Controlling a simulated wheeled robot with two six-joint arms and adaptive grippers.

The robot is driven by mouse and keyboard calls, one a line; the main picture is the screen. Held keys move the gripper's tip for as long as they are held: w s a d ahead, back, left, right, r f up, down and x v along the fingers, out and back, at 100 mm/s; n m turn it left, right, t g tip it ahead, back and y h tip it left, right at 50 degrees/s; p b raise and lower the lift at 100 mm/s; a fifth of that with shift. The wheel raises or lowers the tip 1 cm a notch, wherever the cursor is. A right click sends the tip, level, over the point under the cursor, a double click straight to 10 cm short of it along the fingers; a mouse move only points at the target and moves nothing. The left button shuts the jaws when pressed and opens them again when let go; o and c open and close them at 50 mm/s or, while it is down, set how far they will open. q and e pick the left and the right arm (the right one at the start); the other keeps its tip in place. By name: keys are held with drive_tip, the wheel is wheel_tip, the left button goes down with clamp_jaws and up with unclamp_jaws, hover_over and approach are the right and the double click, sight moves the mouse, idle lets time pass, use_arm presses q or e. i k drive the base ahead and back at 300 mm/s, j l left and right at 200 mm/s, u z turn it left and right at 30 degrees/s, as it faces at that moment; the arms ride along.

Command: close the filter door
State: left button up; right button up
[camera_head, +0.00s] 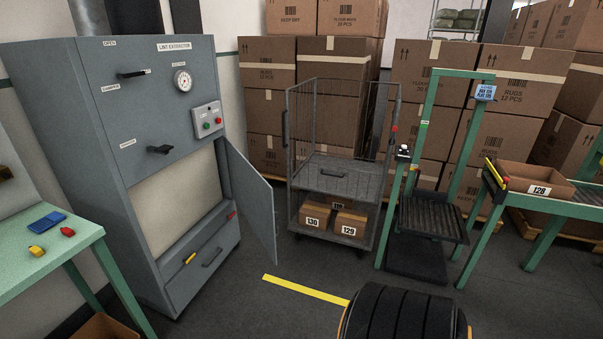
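The grey lint extractor cabinet (150,115) stands at the left in the head view. Its grey door (253,200) is hinged at the right side of the opening and stands swung out into the room, clearly open. A pale panel (175,208) shows inside the opening. Two dark handles (160,150) sit on the cabinet front above it, with a gauge and a small box of green and red buttons. Neither of my grippers is in view.
A wire cage cart (345,184) with labelled boxes stands right of the door. A green bench (60,262) is at the left front. A green frame with a platform (428,218) stands further right. Dark floor with a yellow line (303,290) lies clear before the door.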

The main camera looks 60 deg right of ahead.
sight(253, 194)
drive_tip(key=k+l+z, duration=0.15)
drive_tip(key=l, duration=0.35)
drive_tip(key=k+l+z, duration=0.1)
drive_tip(key=l, duration=0.4)
drive_tip(key=k+l+z, duration=0.15)
drive_tip(key=l, duration=0.35)
drive_tip(key=k+l+z, duration=0.15)
drive_tip(key=l, duration=0.4)
drive_tip(key=l+z, duration=0.1)
drive_tip(key=l, duration=0.4)
drive_tip(key=k, duration=0.05)
